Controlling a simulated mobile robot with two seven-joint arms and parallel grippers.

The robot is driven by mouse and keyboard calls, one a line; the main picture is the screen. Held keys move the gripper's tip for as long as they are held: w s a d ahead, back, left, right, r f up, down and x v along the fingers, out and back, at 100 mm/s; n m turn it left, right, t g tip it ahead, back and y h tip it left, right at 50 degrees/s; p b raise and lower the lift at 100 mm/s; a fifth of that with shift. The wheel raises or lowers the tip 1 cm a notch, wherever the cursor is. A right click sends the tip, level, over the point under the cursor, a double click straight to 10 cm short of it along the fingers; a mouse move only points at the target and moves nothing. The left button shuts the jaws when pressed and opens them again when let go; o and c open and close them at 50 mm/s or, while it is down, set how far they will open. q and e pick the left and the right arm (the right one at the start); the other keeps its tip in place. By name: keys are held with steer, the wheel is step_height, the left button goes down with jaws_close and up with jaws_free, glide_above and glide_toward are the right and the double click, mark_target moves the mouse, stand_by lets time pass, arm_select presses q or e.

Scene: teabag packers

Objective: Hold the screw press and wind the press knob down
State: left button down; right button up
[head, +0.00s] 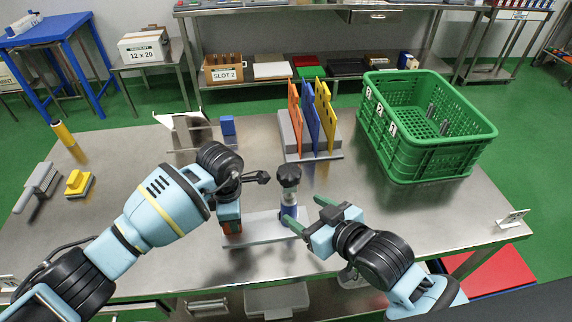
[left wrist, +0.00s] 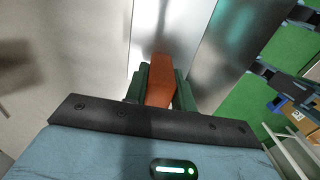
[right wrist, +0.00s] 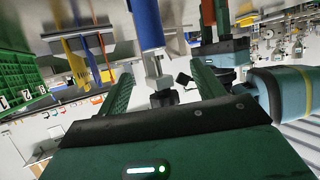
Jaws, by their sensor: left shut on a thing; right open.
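The screw press has a flat pale base plate (head: 262,228), a blue and white upright column (head: 289,206) and a black knob (head: 289,174) on top. My left gripper (head: 231,215) is shut on the press's orange grip block at the plate's left end; the block (left wrist: 160,82) shows between its fingers in the left wrist view. My right gripper (head: 303,209) is open beside the column, its fingers pointing towards it. In the right wrist view the knob (right wrist: 163,98) appears between the two spread fingers (right wrist: 163,75), with no visible contact.
A rack with orange, blue and yellow dividers (head: 297,152) stands behind the press. A green crate (head: 440,150) is at the back right. A blue block (head: 227,125), a yellow-topped brush (head: 79,183) and a grey tool (head: 38,185) lie left.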

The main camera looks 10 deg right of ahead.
steer(key=n, duration=0.4)
steer(key=n+t+h, duration=0.2)
steer(key=n+t, duration=0.3)
steer(key=n, duration=2)
glide_toward(285, 164)
steer(key=s+f, duration=0.2)
steer(key=n, duration=0.2)
steer(key=r+n, duration=0.1)
steer(key=shift+s+d+r+n+t, duration=0.2)
steer(key=shift+d+n+t, duration=0.1)
steer(key=shift+n, duration=0.1)
steer(key=x, duration=1.2)
steer(key=shift+f, duration=0.1)
steer(key=shift+c, duration=0.2)
